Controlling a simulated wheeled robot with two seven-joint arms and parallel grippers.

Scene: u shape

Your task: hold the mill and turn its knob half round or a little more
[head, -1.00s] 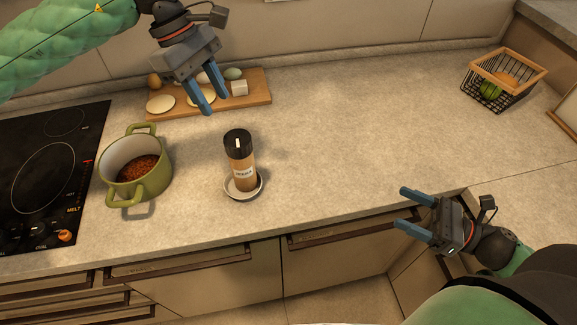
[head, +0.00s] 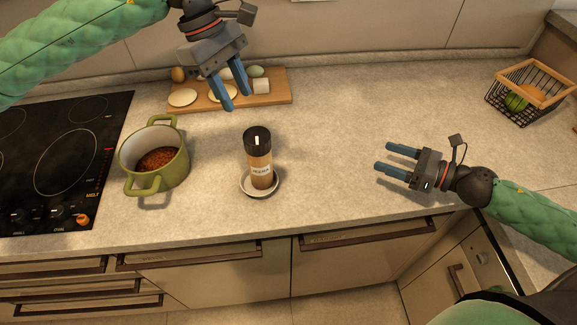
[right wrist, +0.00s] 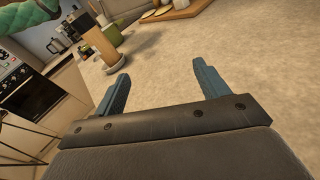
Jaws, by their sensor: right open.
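The mill (head: 259,165) stands upright on a small white saucer (head: 277,188) on the counter. It has a tan body with a label and a black knob (head: 257,140) with a white mark on top. In the right wrist view the mill (right wrist: 98,58) stands beyond my fingers, at upper left. My left gripper (head: 238,100) is open and empty, above the counter behind the mill, near the cutting board. My right gripper (head: 384,157) is open and empty, to the right of the mill and apart from it.
A green pot (head: 151,180) with brown contents stands left of the mill, beside the black hob (head: 60,160). A wooden board (head: 280,87) with food lies at the back. A wire basket (head: 528,93) is at far right. The counter between mill and right gripper is clear.

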